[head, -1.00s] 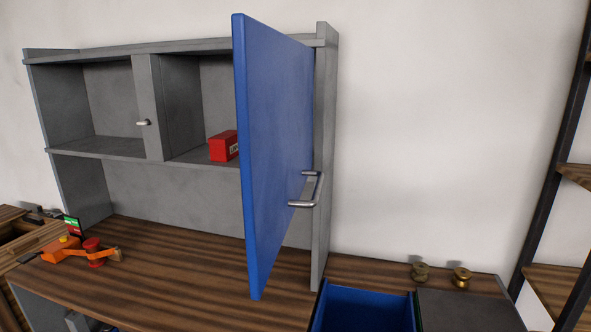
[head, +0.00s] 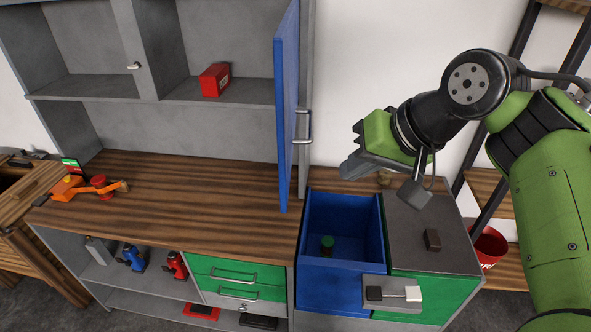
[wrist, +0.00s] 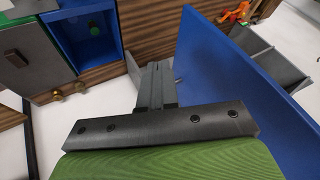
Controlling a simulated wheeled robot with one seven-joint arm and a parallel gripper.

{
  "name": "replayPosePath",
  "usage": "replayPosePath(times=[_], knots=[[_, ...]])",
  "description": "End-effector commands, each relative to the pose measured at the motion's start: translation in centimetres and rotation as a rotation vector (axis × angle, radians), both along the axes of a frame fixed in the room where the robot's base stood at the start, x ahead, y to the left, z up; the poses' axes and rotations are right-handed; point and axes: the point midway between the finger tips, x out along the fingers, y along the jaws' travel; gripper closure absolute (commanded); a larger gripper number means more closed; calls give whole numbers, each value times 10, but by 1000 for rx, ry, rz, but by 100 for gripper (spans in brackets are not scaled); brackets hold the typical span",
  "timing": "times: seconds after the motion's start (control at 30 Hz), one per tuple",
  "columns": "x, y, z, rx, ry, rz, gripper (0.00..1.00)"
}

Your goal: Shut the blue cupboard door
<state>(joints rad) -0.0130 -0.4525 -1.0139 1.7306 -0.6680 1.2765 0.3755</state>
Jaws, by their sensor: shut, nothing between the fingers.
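The blue cupboard door (head: 288,110) stands open, swung out from the right side of the grey wall cupboard (head: 160,102). Its metal handle (head: 303,128) is on the face turned to the right. My gripper (head: 347,172) is to the right of the door, above the open blue drawer, and looks apart from the door. In the wrist view the shut fingers (wrist: 152,85) are empty, and the blue door (wrist: 240,90) fills the area to their right. The handle is mostly hidden there.
A red box (head: 215,79) sits on the cupboard shelf. The open blue drawer (head: 343,250) holds a green-topped item. An orange toy-like device (head: 68,188) stands at the left of the wooden worktop (head: 190,200). The worktop's middle is clear.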

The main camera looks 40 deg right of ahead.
Motion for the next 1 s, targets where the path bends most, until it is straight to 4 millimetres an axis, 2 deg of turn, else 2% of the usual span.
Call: replayPosePath(times=[0.03,0.4,0.63,1.0], knots=[[5,1,-15,2,6,-1,100],[54,5,-81,3,4,3,100],[79,28,-78,0,1,4,100],[83,32,-77,0,1,2,100]])
